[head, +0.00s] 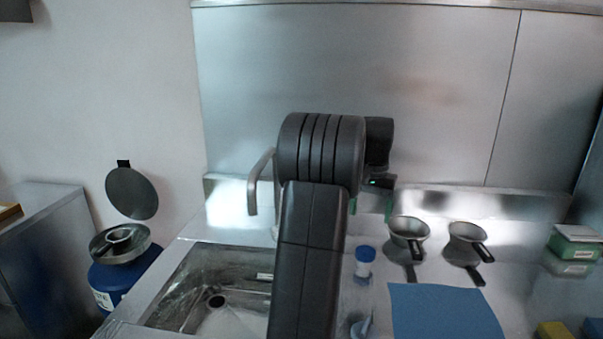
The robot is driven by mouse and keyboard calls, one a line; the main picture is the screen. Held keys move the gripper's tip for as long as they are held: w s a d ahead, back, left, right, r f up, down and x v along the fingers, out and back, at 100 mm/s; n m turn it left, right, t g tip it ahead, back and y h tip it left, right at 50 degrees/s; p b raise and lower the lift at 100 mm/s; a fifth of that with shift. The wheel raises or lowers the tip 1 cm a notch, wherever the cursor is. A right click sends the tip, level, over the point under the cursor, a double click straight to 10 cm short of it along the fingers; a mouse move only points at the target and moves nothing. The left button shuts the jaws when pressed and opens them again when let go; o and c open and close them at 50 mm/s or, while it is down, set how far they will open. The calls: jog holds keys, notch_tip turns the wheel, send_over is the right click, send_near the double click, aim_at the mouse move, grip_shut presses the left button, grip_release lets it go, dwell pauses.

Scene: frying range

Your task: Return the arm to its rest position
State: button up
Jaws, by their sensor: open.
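My dark arm rises through the middle of the head view and bends at a thick ribbed joint in front of the steel back wall. My gripper (371,207) is just right of that joint, partly hidden behind the arm, above the counter. Two narrow green parts that look like its fingertips show apart, with nothing visible between them. The gripper appears empty and clear of the pans and the jar.
A sink (185,297) with a tap (254,187) lies left of my arm. A blue-capped jar (364,264), two small pans (408,232) (468,236) and a blue mat (445,312) are right. Green-and-white boxes (575,242) stand far right. A blue bin (112,275) with a raised lid (132,193) stands left.

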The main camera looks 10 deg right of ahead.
aim_at(365, 250)
notch_tip(365, 250, down, 12)
dwell(0.4)
notch_tip(365, 250, up, 14)
notch_tip(365, 250, down, 14)
jog(key=shift+r, duration=0.1)
jog(key=shift+f+n+b, duration=0.25)
jog(key=shift+n+b, duration=0.05)
jog(key=n+b, duration=0.2)
jog(key=n, duration=0.1)
jog(key=shift+n, duration=0.4)
jog(key=n+b, duration=0.3)
jog(key=shift+a+n+b, duration=0.1)
jog(key=shift+n+b, duration=0.2)
jog(key=shift+n, duration=0.1)
notch_tip(365, 250, up, 12)
jog(key=p, duration=0.1)
jog(key=shift+r, duration=0.2)
